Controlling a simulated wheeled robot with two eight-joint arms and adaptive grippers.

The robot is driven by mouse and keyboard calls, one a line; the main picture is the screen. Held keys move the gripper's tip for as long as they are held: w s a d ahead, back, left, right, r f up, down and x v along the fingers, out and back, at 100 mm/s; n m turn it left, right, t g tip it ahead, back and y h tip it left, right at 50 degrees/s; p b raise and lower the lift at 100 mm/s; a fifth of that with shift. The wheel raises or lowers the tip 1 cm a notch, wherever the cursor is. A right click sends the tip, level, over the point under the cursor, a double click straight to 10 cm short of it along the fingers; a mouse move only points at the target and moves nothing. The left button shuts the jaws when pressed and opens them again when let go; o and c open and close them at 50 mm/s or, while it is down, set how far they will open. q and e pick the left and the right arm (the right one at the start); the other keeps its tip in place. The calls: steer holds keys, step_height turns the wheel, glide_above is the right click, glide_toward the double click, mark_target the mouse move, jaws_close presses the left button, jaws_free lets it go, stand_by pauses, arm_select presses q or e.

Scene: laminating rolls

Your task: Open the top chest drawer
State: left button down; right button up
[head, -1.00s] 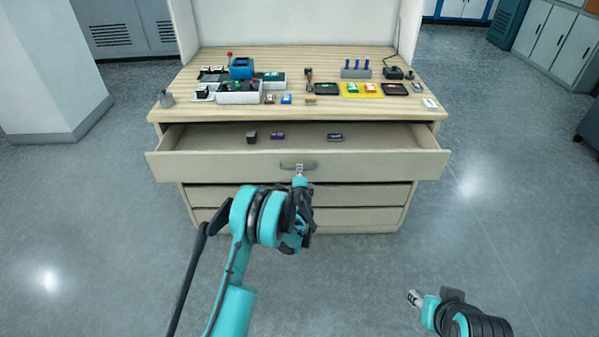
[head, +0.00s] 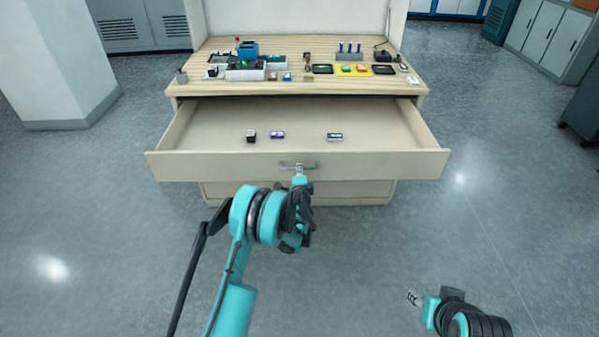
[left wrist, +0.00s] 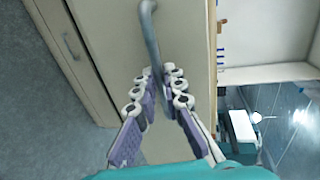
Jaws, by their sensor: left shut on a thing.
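The top drawer (head: 220,166) of the wooden chest is pulled well out, with much of its inside floor showing. Its grey bar handle (head: 284,165) sits at the middle of the drawer front. My left gripper (head: 299,174) is at the right part of this handle. In the left wrist view the fingers of my left gripper (left wrist: 162,88) close around one end of the curved handle (left wrist: 150,28). My right gripper (head: 413,298) hangs over the floor at the lower right, well apart from the chest; it is too small to tell how its jaws stand.
Inside the drawer lie a black box (head: 251,136), a purple box (head: 277,134) and a dark and white box (head: 334,136). The chest top (head: 215,90) carries trays, tools and several small parts. The floor (head: 360,260) in front is clear apart from my arms.

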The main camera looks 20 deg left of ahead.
arm_select(q)
steer(key=shift+s+d+f, duration=0.1)
steer(key=shift+s+f, duration=0.05)
steer(key=shift+s, duration=0.05)
steer(key=c, duration=1.6)
jaws_free()
steer(key=shift+s, duration=0.1)
steer(key=v, duration=1.2)
